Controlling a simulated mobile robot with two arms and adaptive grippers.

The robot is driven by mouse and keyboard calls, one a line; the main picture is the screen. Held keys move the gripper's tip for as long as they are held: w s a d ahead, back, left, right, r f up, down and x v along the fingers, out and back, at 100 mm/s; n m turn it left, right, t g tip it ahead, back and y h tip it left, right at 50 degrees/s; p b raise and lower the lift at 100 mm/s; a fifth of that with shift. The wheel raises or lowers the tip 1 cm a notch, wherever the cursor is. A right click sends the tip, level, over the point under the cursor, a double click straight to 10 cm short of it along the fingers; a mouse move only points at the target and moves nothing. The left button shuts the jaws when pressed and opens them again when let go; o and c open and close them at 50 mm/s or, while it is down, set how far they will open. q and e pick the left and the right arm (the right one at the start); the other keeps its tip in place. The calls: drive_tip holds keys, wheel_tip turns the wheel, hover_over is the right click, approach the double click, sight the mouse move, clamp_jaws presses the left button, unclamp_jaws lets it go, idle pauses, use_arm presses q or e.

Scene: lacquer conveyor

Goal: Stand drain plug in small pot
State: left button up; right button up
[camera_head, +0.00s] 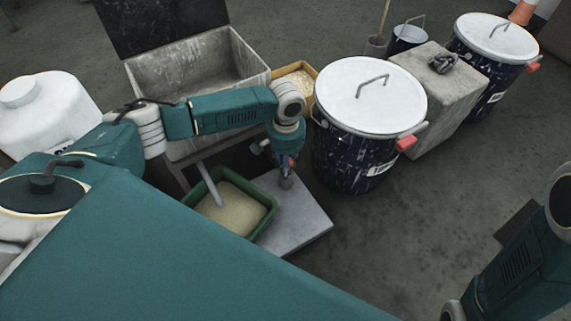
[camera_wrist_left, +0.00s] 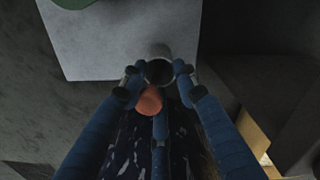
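My left gripper (camera_head: 286,172) points down just above the grey slab, beside the near drum. In the left wrist view its blue fingers (camera_wrist_left: 158,80) come close around a small grey cylinder with a dark round mouth, which looks like the small pot (camera_wrist_left: 160,52). In the head view a small grey shape under the fingers (camera_head: 287,183) seems to be the same pot. My right gripper is out of view.
The slab (camera_head: 300,225) has bare room at its front. A green tray (camera_head: 268,218) of pale grains stands left of it. A lidded blue drum (camera_head: 345,165) stands close on the right. A grey trough (camera_head: 238,55) and a yellow box (camera_head: 309,70) are behind.

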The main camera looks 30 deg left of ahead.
use_arm(q)
wheel_tip(320, 180, up, 12)
idle(0.6)
idle(0.5)
